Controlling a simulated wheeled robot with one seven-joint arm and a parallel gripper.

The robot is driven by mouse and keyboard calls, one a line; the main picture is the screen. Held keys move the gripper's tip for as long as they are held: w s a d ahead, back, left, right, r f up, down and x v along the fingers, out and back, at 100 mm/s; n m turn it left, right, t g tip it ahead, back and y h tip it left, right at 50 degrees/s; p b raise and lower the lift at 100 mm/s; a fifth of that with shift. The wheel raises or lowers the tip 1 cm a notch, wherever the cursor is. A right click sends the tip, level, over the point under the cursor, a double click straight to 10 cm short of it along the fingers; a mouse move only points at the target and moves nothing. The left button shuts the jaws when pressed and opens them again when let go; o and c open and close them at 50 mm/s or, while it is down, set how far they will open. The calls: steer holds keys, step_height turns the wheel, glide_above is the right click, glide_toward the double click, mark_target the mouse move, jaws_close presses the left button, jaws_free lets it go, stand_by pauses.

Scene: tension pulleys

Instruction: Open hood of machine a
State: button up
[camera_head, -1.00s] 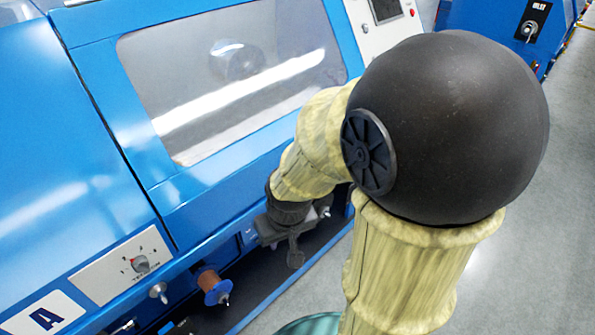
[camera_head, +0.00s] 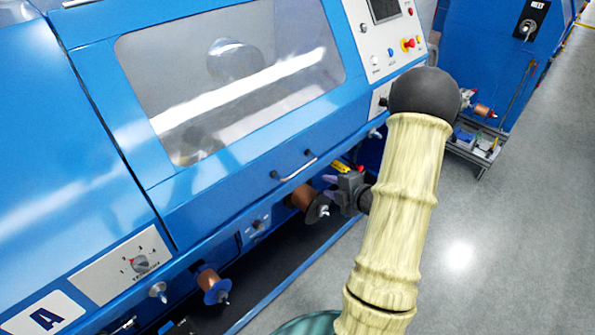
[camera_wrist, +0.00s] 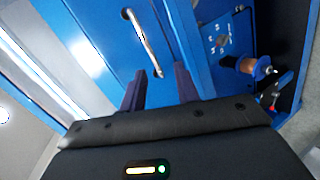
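Machine A is blue, with an "A" label (camera_head: 45,314) at its lower left in the head view. Its hood (camera_head: 230,85) has a clear window and looks closed. A silver bar handle (camera_head: 296,168) sits at the hood's lower edge; the wrist view shows the handle (camera_wrist: 143,42) ahead of my fingers, slightly left of the gap's middle. My gripper (camera_wrist: 160,84) is open, its two dark fingers apart with nothing between them. In the head view my gripper (camera_head: 340,188) is just right of and below the handle, apart from it, partly hidden by my arm.
A control panel (camera_head: 393,35) with buttons is right of the hood. Copper spools (camera_head: 212,286) stick out below the hood along the machine's front. Another blue machine (camera_head: 490,60) stands at the back right. The grey floor (camera_head: 500,230) on the right is clear.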

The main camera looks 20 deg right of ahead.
mark_target(297, 171)
steer(key=s+n+t+y, duration=0.1)
steer(key=s+d+n+t+y, duration=0.1)
steer(key=s+n, duration=0.1)
steer(key=shift+d, duration=0.2)
steer(key=p+x, duration=0.4)
steer(key=x, duration=1.3)
steer(key=shift+w+a+p, duration=0.1)
steer(key=shift+w+p, duration=0.15)
steer(key=shift+p, duration=0.1)
jaws_close()
